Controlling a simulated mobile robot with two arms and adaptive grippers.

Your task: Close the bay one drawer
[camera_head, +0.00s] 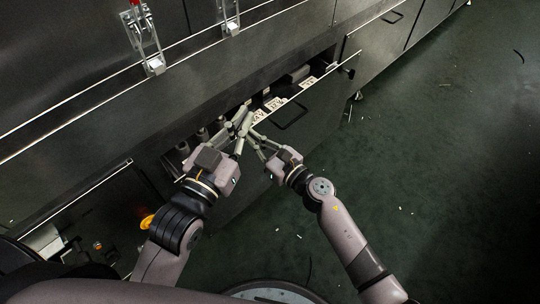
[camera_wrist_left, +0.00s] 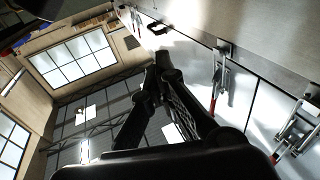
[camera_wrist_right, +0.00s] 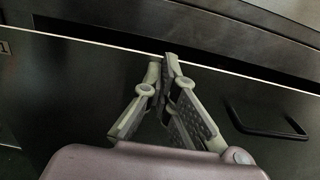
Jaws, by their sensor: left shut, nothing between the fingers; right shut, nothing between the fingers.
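In the head view the drawer (camera_head: 318,100) stands pulled out of the long dark cabinet, its front panel apart from the cabinet face. Labelled cards and grey parts show inside it. Its dark bar handle (camera_head: 291,116) is on the front, also in the right wrist view (camera_wrist_right: 262,133). My left gripper (camera_head: 243,114) is shut and empty, at the drawer's near end by the cabinet opening. My right gripper (camera_head: 250,132) is shut and empty, with its tips near the top edge of the front panel (camera_wrist_right: 85,85); I cannot tell whether they touch it.
Red-handled toggle clamps (camera_head: 146,40) are on the cabinet above; they also show in the left wrist view (camera_wrist_left: 217,82). A control panel with an orange knob (camera_head: 147,221) is at lower left. The green floor (camera_head: 440,150) to the right is mostly clear, with small scraps.

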